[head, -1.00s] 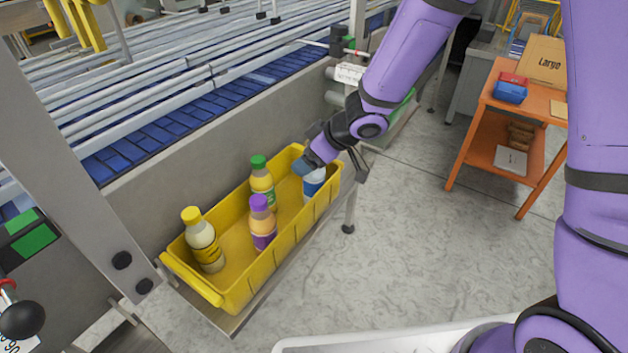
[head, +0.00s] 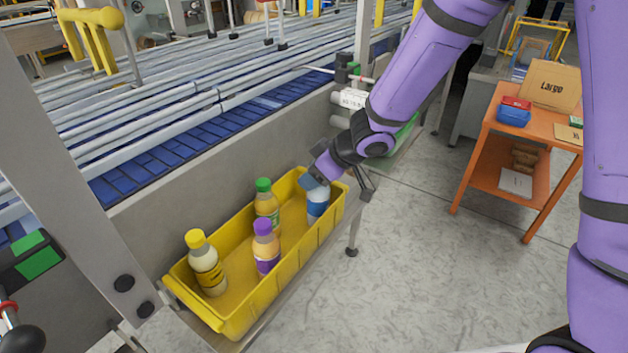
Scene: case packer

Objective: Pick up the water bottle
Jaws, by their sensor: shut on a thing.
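The water bottle (head: 317,203), white and blue, is at the far right end of the yellow crate (head: 243,319). My gripper (head: 316,184) is over its top and shut on it. The bottle's upper part is hidden by my gripper. The bottle looks upright, and I cannot tell whether its base touches the crate floor.
The crate also holds a yellow-capped bottle (head: 206,264), a purple-capped bottle (head: 266,248) and a green-capped bottle (head: 267,204). A grey wall and blue conveyor (head: 178,148) run behind the crate. An orange table (head: 489,162) stands at the right. The floor between is clear.

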